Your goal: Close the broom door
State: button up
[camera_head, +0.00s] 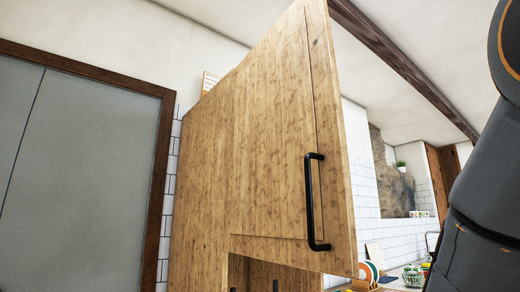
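A tall wooden door (270,130) with a long black vertical bar handle (310,200) fills the middle of the head view. It belongs to, or stands against, a wooden cabinet (200,190) on its left. The door's free right edge stands out into the room, with kitchen visible behind it, so it looks open. I cannot tell the exact angle. The inside of the cabinet is hidden behind the door. My gripper is not in view. Only a dark part of my arm shows at the right edge, apart from the handle in the picture.
Below the door, lower wooden fronts (265,270) show small dark handles. A grey double door with a brown frame (165,150) is at the left. Behind at the right are colourful dishes (367,272), a counter and white tiles. A dark beam (400,60) crosses the ceiling.

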aim_at(289, 203)
jog(key=z, duration=1.1)
jog(key=k, duration=0.6)
jog(key=u, duration=1.15)
jog(key=i, duration=0.5)
